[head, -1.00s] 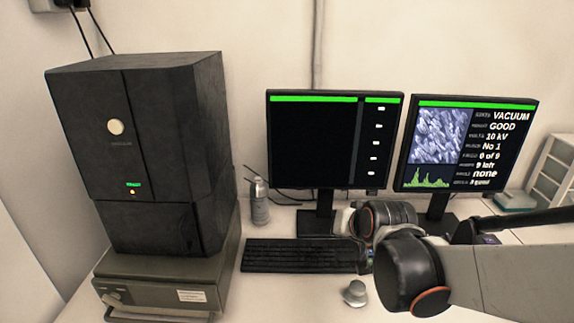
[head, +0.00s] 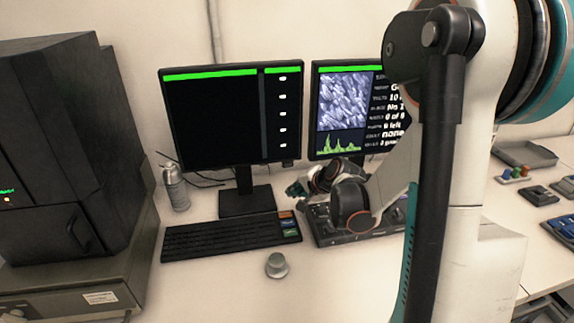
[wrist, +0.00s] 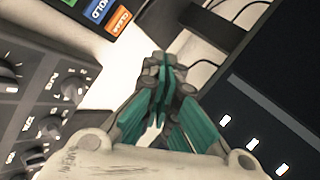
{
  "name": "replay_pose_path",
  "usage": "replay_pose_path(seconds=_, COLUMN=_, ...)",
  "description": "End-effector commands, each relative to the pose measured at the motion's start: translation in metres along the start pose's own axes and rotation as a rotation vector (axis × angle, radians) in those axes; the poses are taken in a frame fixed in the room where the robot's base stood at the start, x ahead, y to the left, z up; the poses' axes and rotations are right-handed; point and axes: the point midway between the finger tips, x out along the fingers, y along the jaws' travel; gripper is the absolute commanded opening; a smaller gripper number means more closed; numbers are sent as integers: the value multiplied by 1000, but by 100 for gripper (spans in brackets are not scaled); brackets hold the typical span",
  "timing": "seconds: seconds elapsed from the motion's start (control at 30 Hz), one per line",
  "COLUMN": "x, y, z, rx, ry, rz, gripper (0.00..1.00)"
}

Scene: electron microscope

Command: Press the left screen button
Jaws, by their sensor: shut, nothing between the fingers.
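The left monitor (head: 205,120) stands on the desk with a mostly black screen, a green bar on top and a column of small white marks (head: 283,104) at its right side. In the wrist view its dark screen (wrist: 285,110) fills the right side, with a few white marks. I cannot make out a separate button with certainty. My gripper (head: 294,189) is low over the desk, right of the left monitor's stand and below the screen's lower right corner. Its teal fingers (wrist: 162,78) are shut and empty, apart from the screen in the wrist view.
The right monitor (head: 343,100) is partly behind my arm. A keyboard (head: 215,240) with coloured keys lies in front, beside a knob panel (head: 330,232). A grey knob (head: 277,265), a bottle (head: 175,187) and cables stand near. The black microscope cabinet (head: 60,150) is at left.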

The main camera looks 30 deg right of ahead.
Motion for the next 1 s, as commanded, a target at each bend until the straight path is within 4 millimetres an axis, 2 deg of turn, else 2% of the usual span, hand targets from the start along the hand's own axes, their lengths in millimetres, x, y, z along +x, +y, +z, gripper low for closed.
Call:
replay_pose_path(seconds=0.43, x=5, y=-4, z=-3, rx=-2, ry=-1, rz=0, gripper=0)
replay_pose_path(seconds=1.0, x=52, y=-38, z=-38, rx=-4, ry=0, rz=1, gripper=0)
